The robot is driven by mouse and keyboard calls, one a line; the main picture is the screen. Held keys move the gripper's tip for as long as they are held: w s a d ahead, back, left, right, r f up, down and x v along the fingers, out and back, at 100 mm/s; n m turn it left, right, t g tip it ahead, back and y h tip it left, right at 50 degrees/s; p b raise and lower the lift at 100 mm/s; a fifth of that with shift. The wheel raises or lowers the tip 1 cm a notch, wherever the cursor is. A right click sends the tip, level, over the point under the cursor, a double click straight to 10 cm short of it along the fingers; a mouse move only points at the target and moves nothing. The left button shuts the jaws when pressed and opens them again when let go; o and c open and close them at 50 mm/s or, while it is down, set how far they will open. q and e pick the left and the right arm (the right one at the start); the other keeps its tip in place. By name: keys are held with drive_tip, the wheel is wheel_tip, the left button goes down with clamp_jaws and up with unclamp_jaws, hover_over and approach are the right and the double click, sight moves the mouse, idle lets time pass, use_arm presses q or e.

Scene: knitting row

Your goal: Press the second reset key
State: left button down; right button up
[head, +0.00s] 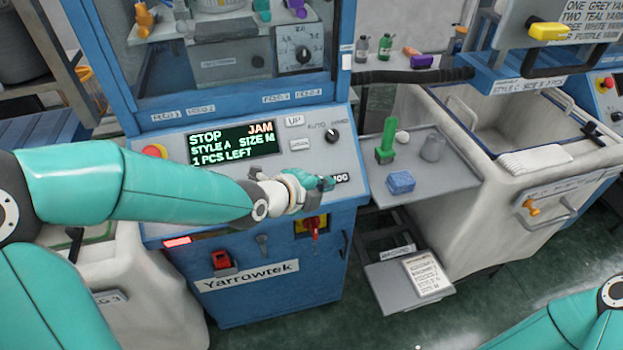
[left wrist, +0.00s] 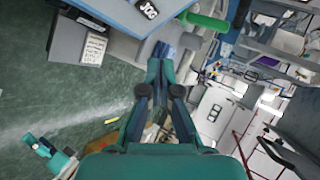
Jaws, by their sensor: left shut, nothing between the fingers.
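In the head view a sloped control panel (head: 163,189) bears a display (head: 233,143) reading STOP, JAM, STYLE A, SIZE M, 1 PCS LEFT. A key marked UP (head: 295,121) and a light key below it (head: 299,145) are right of the display. No label reading reset is legible. My left gripper (head: 328,184) is over the panel's lower right, beside the JOG label (head: 342,178), and hides part of the panel. In the left wrist view its fingers (left wrist: 160,56) are together and empty. Contact is unclear. My right gripper (left wrist: 33,141) shows small in the left wrist view.
A red stop button (head: 154,151) is at the panel's left, and a black knob (head: 332,136) at its right. A red switch (head: 313,225) is below. A grey shelf (head: 452,178) right of the panel holds a green piece (head: 387,140) and a blue block (head: 400,182).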

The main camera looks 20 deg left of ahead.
use_arm(q)
drive_tip(key=shift+w+r+m, duration=0.1)
drive_tip(key=shift+r+m, duration=0.3)
drive_tip(key=shift+r, duration=0.2)
drive_tip(key=shift+a, duration=0.1)
drive_tip(key=w+f, duration=0.1)
drive_tip(key=f, duration=0.1)
drive_tip(key=w+a+f, duration=0.1)
drive_tip(key=f, duration=0.1)
drive_tip(key=w+a+f, duration=0.1)
drive_tip(key=f, duration=0.1)
drive_tip(key=shift+w+a+b, duration=0.25)
drive_tip(key=shift+w+b, duration=0.15)
drive_tip(key=shift+w+a+f+b, duration=0.25)
drive_tip(key=shift+w+f+b, duration=0.15)
drive_tip(key=shift+f, duration=0.1)
drive_tip(key=shift+f, duration=0.1)
idle(0.6)
drive_tip(key=shift+w+a+f+b, duration=0.15)
drive_tip(key=shift+w+b, duration=0.1)
drive_tip(key=shift+b, duration=0.15)
